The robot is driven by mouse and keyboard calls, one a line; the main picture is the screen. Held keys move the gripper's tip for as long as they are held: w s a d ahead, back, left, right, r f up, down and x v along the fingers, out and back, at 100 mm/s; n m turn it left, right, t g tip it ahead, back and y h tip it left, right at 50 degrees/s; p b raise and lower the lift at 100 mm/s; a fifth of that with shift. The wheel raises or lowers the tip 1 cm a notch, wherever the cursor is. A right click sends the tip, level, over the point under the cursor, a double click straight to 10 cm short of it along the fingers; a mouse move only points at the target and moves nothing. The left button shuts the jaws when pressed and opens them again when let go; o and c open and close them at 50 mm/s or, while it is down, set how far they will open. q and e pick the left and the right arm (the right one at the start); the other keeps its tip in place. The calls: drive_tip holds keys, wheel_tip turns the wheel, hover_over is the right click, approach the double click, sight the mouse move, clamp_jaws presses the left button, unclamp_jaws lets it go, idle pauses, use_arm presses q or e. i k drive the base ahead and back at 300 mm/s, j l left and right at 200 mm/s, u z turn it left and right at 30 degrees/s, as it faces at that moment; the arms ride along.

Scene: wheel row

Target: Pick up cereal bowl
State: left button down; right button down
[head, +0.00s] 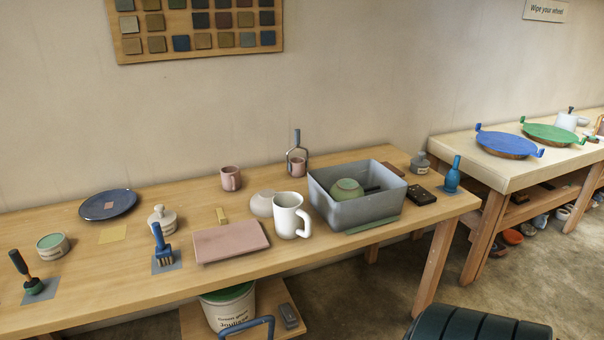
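Two bowl-like pieces show in the head view, and I cannot tell which one is the cereal bowl. A pale grey-beige bowl (262,205) sits on the wooden table, partly hidden behind a white mug (287,214). A green bowl (346,190) lies inside the grey bin (352,214), its lower part hidden by the bin's front wall.
The wooden table (115,279) also holds a pink slab (230,242), a pink mug (231,178), a dark blue plate (108,204), a lidded jar (162,219) and brushes. A dark ribbed object (478,325) stands in front at the lower right. A second table stands right.

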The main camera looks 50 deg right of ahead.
sight(344, 190)
drive_tip(key=z, duration=1.95)
drive_tip(key=i+l, duration=0.2)
drive_tip(key=i+l+u, duration=0.15)
drive_tip(key=l, duration=0.3)
drive_tip(key=i+l, duration=0.2)
drive_tip(key=i+l+u, duration=0.15)
drive_tip(key=l, duration=0.3)
drive_tip(key=i+l, duration=0.2)
drive_tip(key=l, duration=0.15)
drive_tip(key=i+l+u, duration=0.15)
drive_tip(key=l, duration=0.2)
